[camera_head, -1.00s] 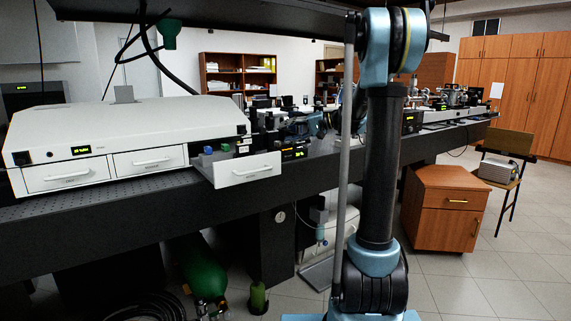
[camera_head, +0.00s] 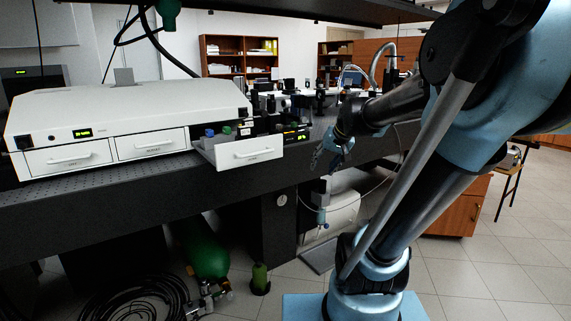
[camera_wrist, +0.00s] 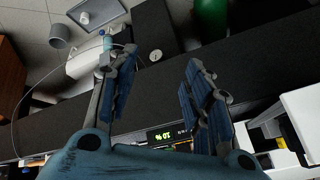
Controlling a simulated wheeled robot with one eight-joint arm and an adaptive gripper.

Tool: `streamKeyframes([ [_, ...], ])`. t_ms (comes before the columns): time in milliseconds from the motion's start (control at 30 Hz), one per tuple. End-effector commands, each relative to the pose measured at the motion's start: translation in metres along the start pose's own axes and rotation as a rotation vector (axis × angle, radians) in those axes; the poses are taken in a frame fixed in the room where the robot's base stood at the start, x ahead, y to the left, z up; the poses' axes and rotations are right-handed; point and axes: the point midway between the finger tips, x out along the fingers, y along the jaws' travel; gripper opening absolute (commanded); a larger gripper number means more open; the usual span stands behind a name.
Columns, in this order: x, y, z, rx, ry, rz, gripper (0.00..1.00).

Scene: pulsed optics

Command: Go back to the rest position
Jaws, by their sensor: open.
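My gripper (camera_head: 331,150) is in front of the optical table's edge, right of the pulled-out drawer, at the end of my bent arm. In the wrist view my gripper (camera_wrist: 158,95) shows its two blue-padded fingers spread apart with nothing between them. The black table edge (camera_wrist: 165,75) lies beyond the fingers. The open white drawer (camera_head: 243,151) holds small blue and green items (camera_head: 218,132). It also shows at the right of the wrist view (camera_wrist: 300,115), apart from the fingers.
A white laser unit (camera_head: 125,120) stands on the black optical table (camera_head: 100,195). A lit display (camera_wrist: 165,134) is close under the fingers in the wrist view. A green gas cylinder (camera_head: 205,250) and coiled cable (camera_head: 135,297) lie below. A wooden cabinet (camera_head: 458,210) stands behind my arm.

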Motion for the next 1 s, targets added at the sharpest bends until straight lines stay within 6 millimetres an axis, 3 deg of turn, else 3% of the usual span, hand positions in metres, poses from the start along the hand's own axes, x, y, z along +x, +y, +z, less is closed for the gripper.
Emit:
streamKeyframes([
  [200, -0.007, 0.031, 0.03, -0.069, 0.051, 0.126, 0.46],
  [600, -0.013, 0.064, 0.059, -0.155, 0.11, 0.261, 0.46],
  [1000, 0.002, 0.084, 0.174, -0.131, -0.156, 0.274, 0.46],
])
